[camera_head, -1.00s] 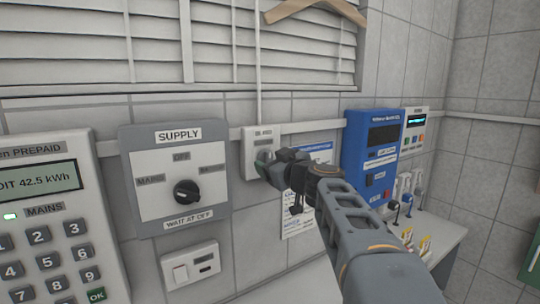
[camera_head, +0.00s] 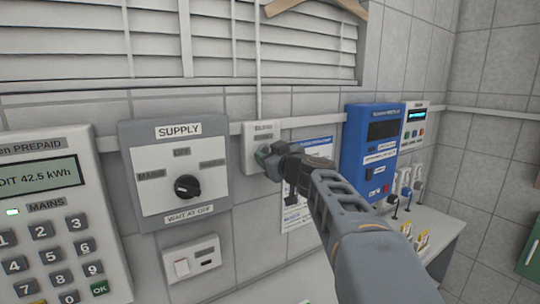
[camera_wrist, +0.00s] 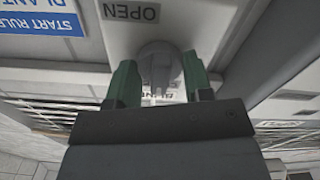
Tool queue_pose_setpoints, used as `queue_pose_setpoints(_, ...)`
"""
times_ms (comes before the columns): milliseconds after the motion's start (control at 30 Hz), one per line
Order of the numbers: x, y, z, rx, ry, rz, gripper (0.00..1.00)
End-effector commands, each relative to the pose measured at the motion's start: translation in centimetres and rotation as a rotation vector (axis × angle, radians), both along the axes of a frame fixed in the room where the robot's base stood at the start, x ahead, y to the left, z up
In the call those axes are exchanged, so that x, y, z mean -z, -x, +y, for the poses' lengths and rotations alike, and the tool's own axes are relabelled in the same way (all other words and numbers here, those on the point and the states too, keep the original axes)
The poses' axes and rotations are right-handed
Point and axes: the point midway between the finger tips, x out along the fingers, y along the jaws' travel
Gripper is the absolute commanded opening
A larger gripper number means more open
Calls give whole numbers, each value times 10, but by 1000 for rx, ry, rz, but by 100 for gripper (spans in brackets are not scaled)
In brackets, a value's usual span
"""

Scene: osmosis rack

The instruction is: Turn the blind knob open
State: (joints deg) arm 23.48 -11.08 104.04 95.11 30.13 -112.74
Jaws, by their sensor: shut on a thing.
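The blind knob (camera_wrist: 157,62) is a round grey knob on a small white wall box (camera_head: 250,133). In the wrist view it sits between the two green fingers of my gripper (camera_wrist: 159,76), which is shut on it. An OPEN label (camera_wrist: 130,11) shows on the plate, upside down in that view. Another label lies partly hidden behind the fingers. In the head view my gripper (camera_head: 266,154) is at the box and hides the knob, so its turn angle is hard to tell.
The window blind (camera_head: 220,45) hangs above the box, with its slats showing. A SUPPLY switch panel (camera_head: 145,205) is on the left, beside a keypad meter (camera_head: 20,145). A blue unit (camera_head: 362,155) and a counter (camera_head: 440,235) stand on the right.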

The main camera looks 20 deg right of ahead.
Motion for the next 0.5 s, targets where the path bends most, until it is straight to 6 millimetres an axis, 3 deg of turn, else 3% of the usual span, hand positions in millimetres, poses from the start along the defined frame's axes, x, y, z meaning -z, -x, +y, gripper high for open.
queue_pose_setpoints(100,0,0,0,0,0,0,23)
queue_pose_setpoints(500,3,0,0,1,-104,11,23)
